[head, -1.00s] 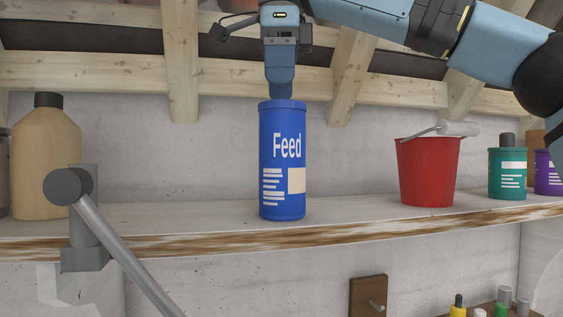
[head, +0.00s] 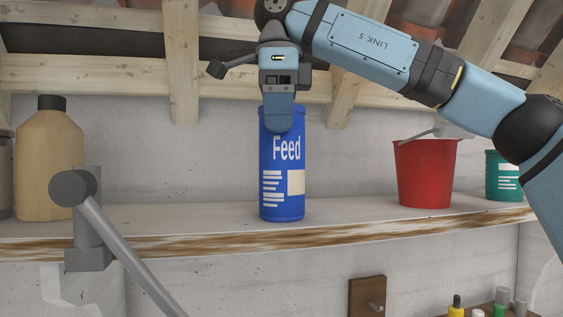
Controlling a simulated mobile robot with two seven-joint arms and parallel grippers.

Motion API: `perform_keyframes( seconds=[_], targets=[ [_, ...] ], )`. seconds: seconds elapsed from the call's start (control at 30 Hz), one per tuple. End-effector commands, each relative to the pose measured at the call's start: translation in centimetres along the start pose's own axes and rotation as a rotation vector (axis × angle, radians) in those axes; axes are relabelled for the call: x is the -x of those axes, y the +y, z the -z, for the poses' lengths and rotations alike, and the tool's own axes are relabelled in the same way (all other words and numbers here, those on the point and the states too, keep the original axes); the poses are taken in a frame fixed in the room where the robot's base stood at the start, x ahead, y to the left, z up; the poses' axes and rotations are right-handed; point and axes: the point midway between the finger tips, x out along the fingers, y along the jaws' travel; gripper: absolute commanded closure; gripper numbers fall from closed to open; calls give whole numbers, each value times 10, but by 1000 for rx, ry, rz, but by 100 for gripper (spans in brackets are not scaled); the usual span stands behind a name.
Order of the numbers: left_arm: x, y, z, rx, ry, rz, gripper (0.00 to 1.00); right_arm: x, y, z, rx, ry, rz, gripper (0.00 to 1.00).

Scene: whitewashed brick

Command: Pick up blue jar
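The blue jar (head: 282,190), a tall cylinder marked "Feed", stands upright on the wooden shelf (head: 345,219). My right gripper (head: 279,122) points down at the top of the jar. One finger overlaps the front of the jar's upper part and hides part of its rim. The other finger is hidden, so I cannot tell whether the gripper is open or shut on the jar. My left gripper is not in view.
A tan bottle (head: 48,165) with a dark cap stands left on the shelf. A red bucket (head: 425,175) and a green jar (head: 503,177) stand to the right. Wooden beams (head: 182,75) run above. Bare shelf lies on both sides of the blue jar.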

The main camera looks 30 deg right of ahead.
Motion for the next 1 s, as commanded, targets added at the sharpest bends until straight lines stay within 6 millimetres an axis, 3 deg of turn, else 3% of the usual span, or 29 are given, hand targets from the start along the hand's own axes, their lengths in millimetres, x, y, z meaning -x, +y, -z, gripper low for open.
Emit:
perform_keyframes(
  seconds=[0.03, 0.3, 0.67, 0.83, 1.0],
  targets=[
    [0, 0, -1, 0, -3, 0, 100, 0, 0, 0, 0, 0, 0, 30],
    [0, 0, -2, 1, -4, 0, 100, 0, 0, 0, 0, 0, 0, 89],
    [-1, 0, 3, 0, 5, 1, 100, 6, 0, 0, 0, 0, 2, 89],
    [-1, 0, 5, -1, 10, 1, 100, 23, 1, 0, -2, 0, 4, 89],
    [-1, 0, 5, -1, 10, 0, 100, 55, 1, 0, -5, -1, 8, 89]
  ],
)
